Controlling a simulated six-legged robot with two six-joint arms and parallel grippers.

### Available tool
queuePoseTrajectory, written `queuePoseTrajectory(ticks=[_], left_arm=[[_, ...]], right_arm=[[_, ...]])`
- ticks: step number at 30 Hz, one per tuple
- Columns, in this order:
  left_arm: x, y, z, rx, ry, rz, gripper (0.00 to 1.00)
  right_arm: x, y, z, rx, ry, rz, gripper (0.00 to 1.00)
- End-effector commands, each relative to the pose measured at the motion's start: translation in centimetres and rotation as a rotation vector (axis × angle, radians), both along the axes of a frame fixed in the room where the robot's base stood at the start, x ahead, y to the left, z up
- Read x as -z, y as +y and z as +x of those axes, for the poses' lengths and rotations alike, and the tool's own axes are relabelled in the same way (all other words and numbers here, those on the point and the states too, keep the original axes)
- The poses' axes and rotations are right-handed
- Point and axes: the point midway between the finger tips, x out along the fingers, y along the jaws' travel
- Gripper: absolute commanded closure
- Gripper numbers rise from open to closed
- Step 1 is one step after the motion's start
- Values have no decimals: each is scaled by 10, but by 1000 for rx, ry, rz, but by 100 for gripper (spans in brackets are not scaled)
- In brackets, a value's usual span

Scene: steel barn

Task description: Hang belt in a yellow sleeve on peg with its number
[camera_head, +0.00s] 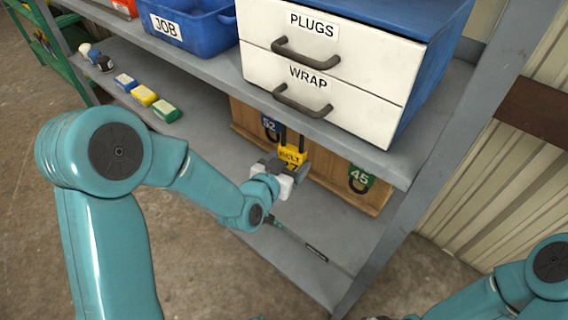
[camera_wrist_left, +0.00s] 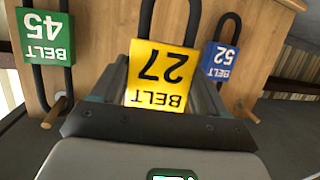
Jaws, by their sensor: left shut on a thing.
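The belt in the yellow sleeve marked BELT 27 (camera_wrist_left: 160,75) is between the fingers of my left gripper (camera_wrist_left: 158,92), which is shut on it. In the head view the yellow sleeve (camera_head: 291,156) is in front of the wooden board (camera_head: 322,172), with my left gripper (camera_head: 283,177) just below it. Two black strands of the belt show beyond the sleeve in the wrist view. A peg for this belt is hidden, so I cannot tell whether the belt is on one. My right gripper is out of view; part of its arm shows at lower right.
A blue-sleeved belt 52 (camera_head: 270,126) and a green-sleeved belt 45 (camera_head: 360,179) are at the board on either side. Wooden pegs (camera_wrist_left: 54,112) show near both. A white drawer unit (camera_head: 330,60) stands on the shelf above. A shelf post (camera_head: 440,150) rises to the right.

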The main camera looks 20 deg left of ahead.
Motion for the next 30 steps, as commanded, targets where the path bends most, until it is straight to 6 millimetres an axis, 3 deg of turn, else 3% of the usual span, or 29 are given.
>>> queuePoseTrajectory(ticks=[10,30], left_arm=[[2,-9,25,-1,-1,0,59],[4,-8,25,-1,-2,0,59]], right_arm=[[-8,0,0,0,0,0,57],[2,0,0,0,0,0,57]])
